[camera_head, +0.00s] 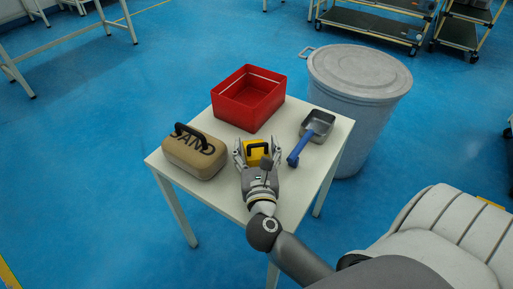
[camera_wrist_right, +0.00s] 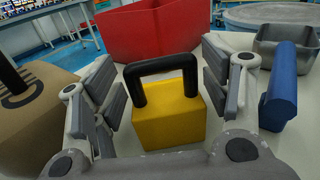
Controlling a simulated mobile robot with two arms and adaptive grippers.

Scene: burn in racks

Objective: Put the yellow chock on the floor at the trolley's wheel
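The yellow chock (camera_head: 256,158) with a black handle stands on a small white table (camera_head: 225,203). It also shows upright in the right wrist view (camera_wrist_right: 170,122). My right gripper (camera_head: 257,150) is open, its fingers on either side of the chock with gaps between finger pads and chock. The gripper shows in the right wrist view (camera_wrist_right: 172,100) too. My left gripper is not in view. A wheeled trolley (camera_head: 370,27) stands at the back right on the blue floor; another trolley (camera_head: 462,32) is at its right. Which trolley is meant I cannot tell.
On the table, a tan sandbag-like block (camera_head: 193,160) marked SAND stands left of the chock, a red bin (camera_head: 248,100) behind it, and a grey scoop with blue handle (camera_head: 300,147) at right. A large grey lidded barrel (camera_head: 358,90) stands behind the table.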

